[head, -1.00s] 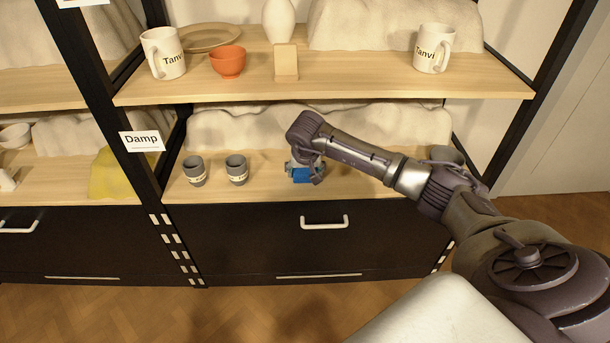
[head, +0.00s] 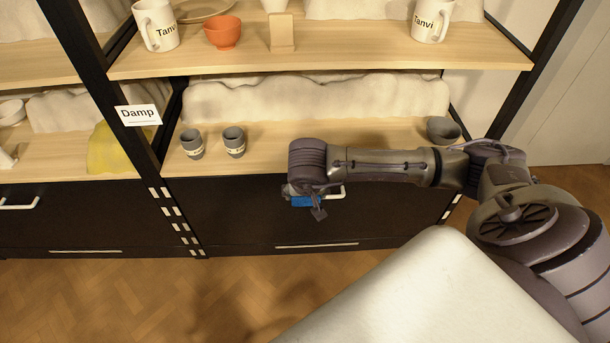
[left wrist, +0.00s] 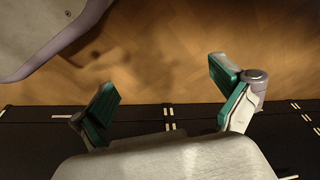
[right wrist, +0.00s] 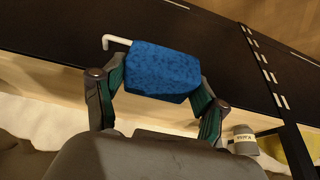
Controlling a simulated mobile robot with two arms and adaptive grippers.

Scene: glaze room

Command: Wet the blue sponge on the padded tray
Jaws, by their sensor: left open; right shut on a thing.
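The blue sponge (right wrist: 160,70) is a blue block with a mottled surface. My right gripper (right wrist: 158,88) is shut on it, one finger on each side, in the right wrist view. In the head view the sponge (head: 306,201) hangs below my right gripper (head: 304,196), in front of the dark drawer under the lower shelf. My left gripper (left wrist: 172,95) is open and empty above the wood floor in the left wrist view. It is not in the head view. I cannot make out the padded tray in these frames.
Two grey cups (head: 192,143) and a grey bowl (head: 443,130) stand on the lower shelf (head: 270,138), its middle clear. A "Damp" label (head: 139,115) is on the post. The upper shelf (head: 370,52) holds mugs and an orange bowl (head: 222,33). A drawer handle (head: 335,192) is behind the sponge.

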